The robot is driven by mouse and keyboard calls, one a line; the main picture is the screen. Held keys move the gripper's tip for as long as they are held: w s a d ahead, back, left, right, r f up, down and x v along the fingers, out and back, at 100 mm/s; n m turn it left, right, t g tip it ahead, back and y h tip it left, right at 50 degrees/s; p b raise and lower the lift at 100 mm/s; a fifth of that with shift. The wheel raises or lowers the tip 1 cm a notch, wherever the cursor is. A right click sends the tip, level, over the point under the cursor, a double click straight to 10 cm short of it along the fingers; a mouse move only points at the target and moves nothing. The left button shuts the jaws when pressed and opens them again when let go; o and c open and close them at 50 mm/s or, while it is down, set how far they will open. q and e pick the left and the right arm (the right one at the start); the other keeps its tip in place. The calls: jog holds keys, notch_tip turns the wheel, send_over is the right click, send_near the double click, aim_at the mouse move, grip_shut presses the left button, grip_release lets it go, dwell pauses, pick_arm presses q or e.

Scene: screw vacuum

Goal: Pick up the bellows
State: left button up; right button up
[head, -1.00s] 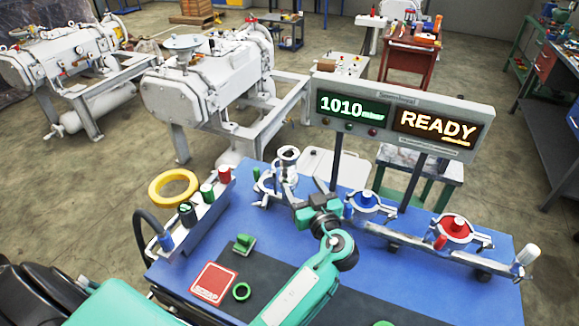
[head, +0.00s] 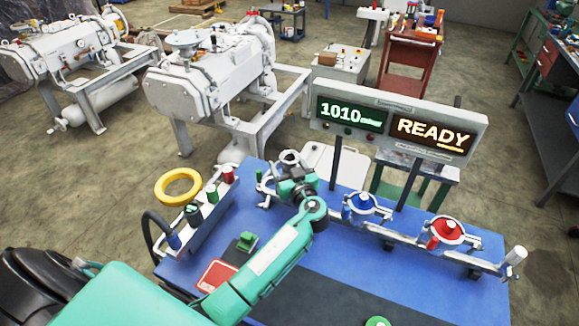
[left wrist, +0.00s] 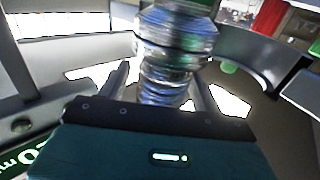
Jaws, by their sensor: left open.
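The bellows (left wrist: 172,50) is a shiny, ribbed metal cylinder in the middle of the left wrist view. In the head view my gripper and wrist hide most of that spot, with a pale ring (head: 289,157) showing just behind. My left gripper (left wrist: 160,82) is open, with one finger on each side of the lower bellows; I cannot tell whether they touch it. In the head view the left gripper (head: 290,177) is at the back left of the blue table (head: 400,285). My right gripper is not in view.
Blue and red round clamped parts (head: 445,232) stand on a rail to the right. A display (head: 400,128) reading 1010 mbar and READY stands behind on posts. A control box (head: 200,208) and a yellow ring (head: 178,186) are at left. The table's front right is clear.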

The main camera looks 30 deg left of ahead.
pick_arm(q)
jog(key=shift+c, duration=0.3)
jog(key=c, duration=1.1)
jog(key=shift+c, duration=0.4)
jog(key=shift+r, duration=0.15)
